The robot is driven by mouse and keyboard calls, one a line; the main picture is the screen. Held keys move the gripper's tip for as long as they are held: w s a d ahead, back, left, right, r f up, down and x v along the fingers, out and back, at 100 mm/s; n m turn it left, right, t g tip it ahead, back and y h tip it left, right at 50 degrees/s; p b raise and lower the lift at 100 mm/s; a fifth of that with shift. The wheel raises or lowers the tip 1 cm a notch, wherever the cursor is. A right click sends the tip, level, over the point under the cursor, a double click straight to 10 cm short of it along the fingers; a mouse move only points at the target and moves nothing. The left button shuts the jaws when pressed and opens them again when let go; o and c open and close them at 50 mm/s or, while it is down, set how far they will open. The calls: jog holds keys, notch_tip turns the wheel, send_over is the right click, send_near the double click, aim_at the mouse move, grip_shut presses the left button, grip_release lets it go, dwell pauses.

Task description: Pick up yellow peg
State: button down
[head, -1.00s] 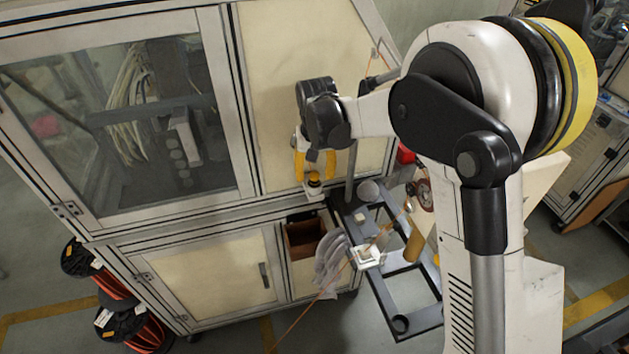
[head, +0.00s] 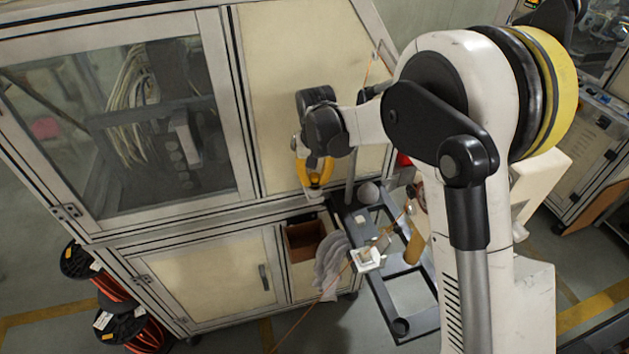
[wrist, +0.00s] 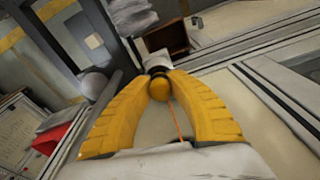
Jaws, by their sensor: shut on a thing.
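My gripper (head: 315,183) has yellow fingers and hangs in front of the cabinet's lower edge. In the wrist view my gripper (wrist: 158,75) has its fingers closed in around the yellow peg (wrist: 159,88). The peg shows there as a round yellow end with a dark part and a pale piece beyond it. In the head view the fingers mostly hide the peg, and I cannot tell whether it is clear of its support.
A large cabinet (head: 325,120) stands behind and left of my gripper.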

aim_at(316, 176)
jog(key=r, duration=0.4)
jog(key=shift+s+d+r, duration=0.2)
jog(key=shift+s+d, duration=0.05)
jog(key=shift+s, duration=0.05)
jog(key=s+d+r, duration=0.6)
jog(key=s+d, duration=0.1)
jog(key=s, duration=0.1)
jog(key=shift+d+r, duration=0.2)
jog(key=shift+d, duration=0.1)
